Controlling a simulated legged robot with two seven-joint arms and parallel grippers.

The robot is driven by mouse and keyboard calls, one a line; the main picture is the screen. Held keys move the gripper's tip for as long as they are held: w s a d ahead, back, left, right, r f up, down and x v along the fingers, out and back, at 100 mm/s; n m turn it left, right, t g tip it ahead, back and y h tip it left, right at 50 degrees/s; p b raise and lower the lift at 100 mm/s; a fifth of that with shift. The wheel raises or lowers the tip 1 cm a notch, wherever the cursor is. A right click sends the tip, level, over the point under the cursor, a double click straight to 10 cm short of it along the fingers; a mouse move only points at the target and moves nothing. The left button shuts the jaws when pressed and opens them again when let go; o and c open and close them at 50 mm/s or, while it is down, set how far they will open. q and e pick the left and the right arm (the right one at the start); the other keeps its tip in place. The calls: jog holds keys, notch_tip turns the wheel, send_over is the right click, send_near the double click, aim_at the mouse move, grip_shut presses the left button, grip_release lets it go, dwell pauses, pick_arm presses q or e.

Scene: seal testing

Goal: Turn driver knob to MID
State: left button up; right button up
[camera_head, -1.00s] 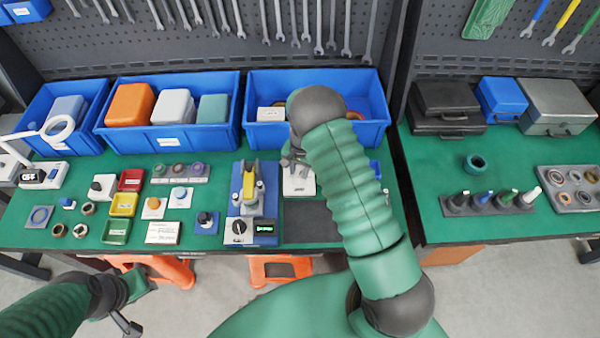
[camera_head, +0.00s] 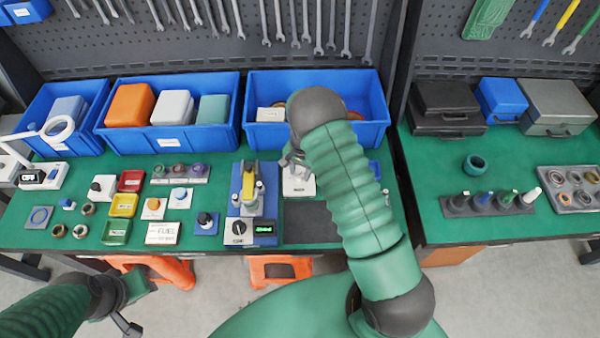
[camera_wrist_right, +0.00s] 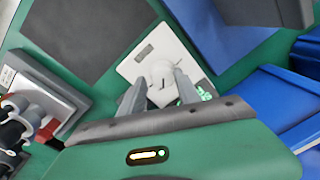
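A white device with a round pale knob (camera_wrist_right: 162,82) and a lit green display (camera_wrist_right: 204,91) shows in the right wrist view. In the head view its white body (camera_head: 299,184) is partly covered by my right arm. My right gripper (camera_wrist_right: 160,79) is above it, with its two grey fingers apart on either side of the knob. I cannot tell whether they touch it. In the head view the right gripper (camera_head: 294,159) is small and partly hidden. A black knob (camera_head: 239,228) sits on the blue-and-white press. My left gripper (camera_head: 131,318) is low at the left, its fingers unclear.
Blue bins (camera_head: 170,140) line the back of the green bench (camera_head: 25,225). Small coloured trays (camera_head: 117,230) and parts lie to the left. A dark mat (camera_head: 310,225) lies in front of the white device. A second bench (camera_head: 520,225) stands at the right.

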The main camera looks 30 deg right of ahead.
pick_arm(q)
jog(key=shift+f, duration=0.15)
pick_arm(e)
jog(key=shift+s+a+f, duration=0.4)
jog(key=shift+s+f, duration=0.05)
jog(key=shift+f, duration=0.2)
jog(key=r, duration=0.2)
jog(key=w+r+b, duration=0.1)
jog(key=r, duration=0.2)
jog(key=d+r, duration=0.1)
jog(key=r, duration=0.1)
jog(key=shift+w+r, duration=0.4)
notch_tip(320, 180, up, 10)
jog(key=f+b, duration=0.1)
send_over(299, 174)
jog(key=s, duration=0.2)
pick_arm(q)
jog(key=shift+w+d+f, duration=0.25)
jog(key=shift+w+f, duration=0.2)
jog(key=shift+f, duration=0.15)
jog(key=shift+w+d+f, duration=0.25)
jog(key=shift+w+f, duration=0.15)
jog(key=shift+f, duration=0.2)
pick_arm(e)
jog(key=shift+d+r, duration=0.25)
jog(key=shift+r, duration=0.35)
jog(key=shift+s, duration=0.1)
